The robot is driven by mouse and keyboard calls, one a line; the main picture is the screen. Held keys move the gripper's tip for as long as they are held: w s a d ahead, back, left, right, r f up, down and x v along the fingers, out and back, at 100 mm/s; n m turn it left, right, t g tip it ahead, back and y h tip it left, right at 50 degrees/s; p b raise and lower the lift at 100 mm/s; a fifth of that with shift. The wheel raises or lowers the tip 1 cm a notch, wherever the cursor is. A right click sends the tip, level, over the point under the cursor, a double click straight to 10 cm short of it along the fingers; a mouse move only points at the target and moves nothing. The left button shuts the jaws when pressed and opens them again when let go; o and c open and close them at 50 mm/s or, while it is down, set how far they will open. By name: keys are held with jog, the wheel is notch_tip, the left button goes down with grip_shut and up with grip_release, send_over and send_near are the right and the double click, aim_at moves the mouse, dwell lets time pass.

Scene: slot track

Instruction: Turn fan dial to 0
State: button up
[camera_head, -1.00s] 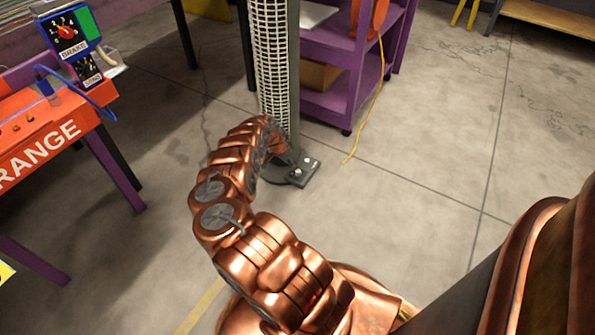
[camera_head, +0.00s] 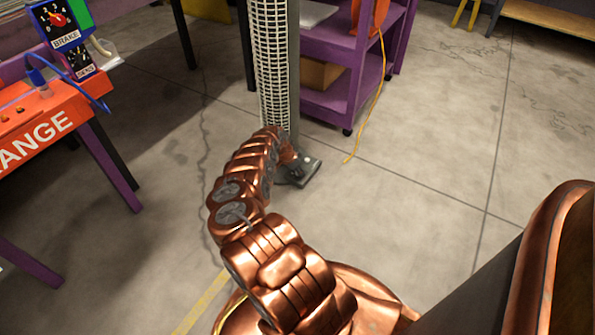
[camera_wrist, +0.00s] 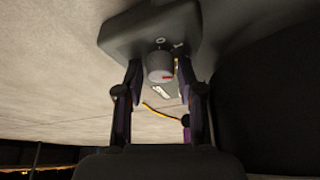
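The fan is a tall tower with a white grille (camera_head: 272,75) and a dark base (camera_head: 318,165) on the floor, at the upper middle of the head view. In the wrist view the base (camera_wrist: 128,32) carries a round grey dial (camera_wrist: 158,66) with a red mark on its lower right side. A pale 0-like symbol is on the base just above the dial. My gripper (camera_wrist: 161,77) is open, its two dark fingers left and right of the dial. I cannot tell if they touch it. In the head view my arm hides most of the gripper and the dial.
A purple shelf (camera_head: 340,105) stands right behind the fan, with a yellow cord (camera_head: 368,115) on the floor beside it. An orange table (camera_head: 38,112) with a brake control box (camera_head: 62,22) is at the left. The floor at the right is open.

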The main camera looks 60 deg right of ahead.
grip_shut()
